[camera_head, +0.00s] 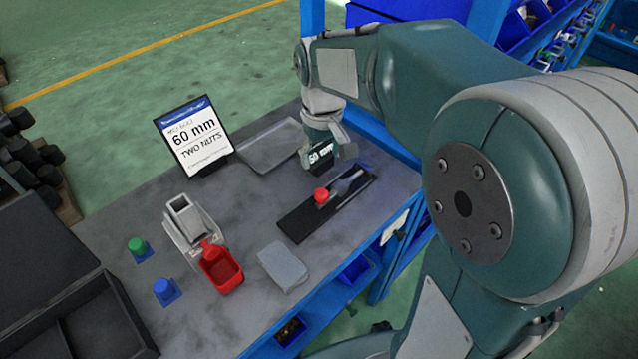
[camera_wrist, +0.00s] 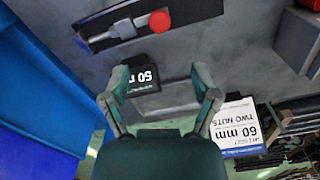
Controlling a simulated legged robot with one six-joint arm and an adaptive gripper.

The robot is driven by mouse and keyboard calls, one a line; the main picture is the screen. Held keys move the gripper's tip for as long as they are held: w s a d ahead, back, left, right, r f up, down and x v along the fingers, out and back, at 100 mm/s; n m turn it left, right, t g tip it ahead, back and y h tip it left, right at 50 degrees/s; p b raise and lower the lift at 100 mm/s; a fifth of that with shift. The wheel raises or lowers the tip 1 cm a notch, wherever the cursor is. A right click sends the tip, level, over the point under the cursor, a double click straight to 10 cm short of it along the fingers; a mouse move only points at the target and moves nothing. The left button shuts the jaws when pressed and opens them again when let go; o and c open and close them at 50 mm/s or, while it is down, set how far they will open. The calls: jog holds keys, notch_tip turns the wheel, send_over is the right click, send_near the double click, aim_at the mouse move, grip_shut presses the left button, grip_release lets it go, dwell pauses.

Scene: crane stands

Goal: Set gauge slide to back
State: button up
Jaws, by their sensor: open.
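The gauge slide is a black rail (camera_head: 296,222) lying on the bench, with a red knob (camera_head: 321,195) near its middle and a grey metal bar beside the knob. In the wrist view the rail (camera_wrist: 195,10) crosses the top and the red knob (camera_wrist: 160,21) shows. A small black label plate (camera_head: 320,158) with a white "mm" marking stands by the rail; its first digit is unclear. My gripper (camera_head: 328,155) is over this plate, off the rail and knob. In the wrist view my gripper (camera_wrist: 163,82) is open, with the label plate (camera_wrist: 143,80) between its fingers in the picture; contact cannot be told.
A grey fixture (camera_head: 183,225), a red bin (camera_head: 222,271), a grey block (camera_head: 283,267) and green (camera_head: 137,246) and blue (camera_head: 165,291) knobs stand on the bench. Blue shelving (camera_head: 490,25) is behind my arm.

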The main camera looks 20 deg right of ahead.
aim_at(321, 193)
notch_tip(321, 193, down, 11)
jog(key=shift+r, duration=0.1)
dwell(0.4)
